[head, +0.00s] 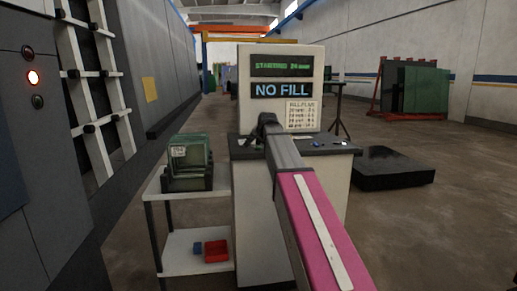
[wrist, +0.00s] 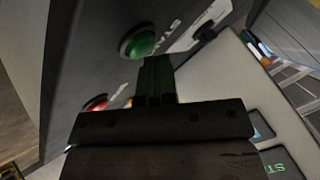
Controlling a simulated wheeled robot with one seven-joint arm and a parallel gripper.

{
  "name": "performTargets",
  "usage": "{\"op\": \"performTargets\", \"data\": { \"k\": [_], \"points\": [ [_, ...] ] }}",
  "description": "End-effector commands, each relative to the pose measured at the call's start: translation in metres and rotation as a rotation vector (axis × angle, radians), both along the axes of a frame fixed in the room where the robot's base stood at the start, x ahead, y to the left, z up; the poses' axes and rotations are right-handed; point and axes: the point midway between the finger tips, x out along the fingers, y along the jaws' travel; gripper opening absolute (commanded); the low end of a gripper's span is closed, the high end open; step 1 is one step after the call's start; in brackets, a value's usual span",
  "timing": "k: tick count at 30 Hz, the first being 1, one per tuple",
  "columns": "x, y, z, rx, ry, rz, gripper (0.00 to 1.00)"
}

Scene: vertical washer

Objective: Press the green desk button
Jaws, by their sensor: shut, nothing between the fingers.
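The green button (wrist: 138,40) is a round, domed button on the dark desk panel in the wrist view. My gripper (wrist: 156,62) is shut and empty, with its fingertips just beside the green button at its lower right. I cannot tell whether they touch it. A red button (wrist: 97,103) sits on the same panel, lower left, partly hidden by my gripper. In the head view my gripper (head: 267,119) is over the desk (head: 330,146), in front of the console, and my arm hides the green button there.
The console (head: 245,70) rises behind the desk with a "NO FILL" display (head: 281,91). A white cart (head: 190,207) with dark green panes (head: 190,170) stands left of the desk. A dark low platform (head: 393,168) lies to the right.

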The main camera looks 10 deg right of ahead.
Motion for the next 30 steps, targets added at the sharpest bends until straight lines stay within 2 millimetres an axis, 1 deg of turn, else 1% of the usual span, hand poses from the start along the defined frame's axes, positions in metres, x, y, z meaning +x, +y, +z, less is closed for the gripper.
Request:
{"op": "performTargets", "data": {
  "k": [7,20,23,30],
  "points": [
    [0.000,0.000,0.012,0.000,-0.001,-0.001,0.00],
    [0.000,0.000,0.016,0.000,0.000,0.000,0.00],
    [0.000,0.000,0.021,0.000,0.000,0.000,0.00],
    [0.001,0.000,0.042,0.000,-0.001,0.000,0.00]
  ]
}}
